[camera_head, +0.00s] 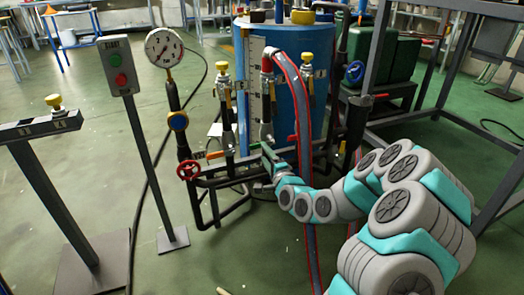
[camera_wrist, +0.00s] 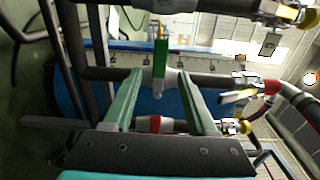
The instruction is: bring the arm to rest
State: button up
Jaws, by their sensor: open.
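My arm (camera_head: 325,205), grey and turquoise, reaches from the lower right towards the pipework in the head view. My gripper (camera_head: 268,158) is at the pipes in front of the blue tank (camera_head: 285,95). In the wrist view the two green fingers of my gripper (camera_wrist: 159,78) stand wide apart. Between and just beyond their tips is a grey pipe fitting with a green valve handle (camera_wrist: 161,57). I cannot tell whether a finger touches it. Nothing is held.
Near the gripper are a red handwheel (camera_head: 188,170), a red-and-grey hose (camera_head: 303,130) and yellow-capped valves (camera_head: 222,67). A pressure gauge (camera_head: 164,47) and a button box (camera_head: 118,66) stand left. A dark metal frame (camera_head: 440,108) is right. Green floor is open at the front.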

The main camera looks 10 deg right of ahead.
jog(key=shift+s+d, duration=0.2)
jog(key=shift+s, duration=0.45)
jog(key=shift+a+r, duration=0.1)
jog(key=s+a+r+n+g+p, duration=0.1)
jog(key=s+a+n+g+p, duration=0.3)
jog(key=s+n+g, duration=0.65)
jog(key=s+d+r+n+g+h+p, duration=0.1)
jog(key=s+d+r+g, duration=0.1)
jog(key=s, duration=1.2)
jog(key=s+d+r+n+g+h+p, duration=0.2)
jog(key=s+r, duration=0.3)
jog(key=s, duration=0.9)
jog(key=s+d+r+n+g+h+p, duration=0.1)
jog(key=s+d+r+g, duration=0.2)
jog(key=s, duration=1)
jog(key=shift+s+r+n+g+h, duration=0.3)
jog(key=shift+s+n+g, duration=0.1)
jog(key=shift+g, duration=0.45)
jog(key=shift+w+d, duration=0.1)
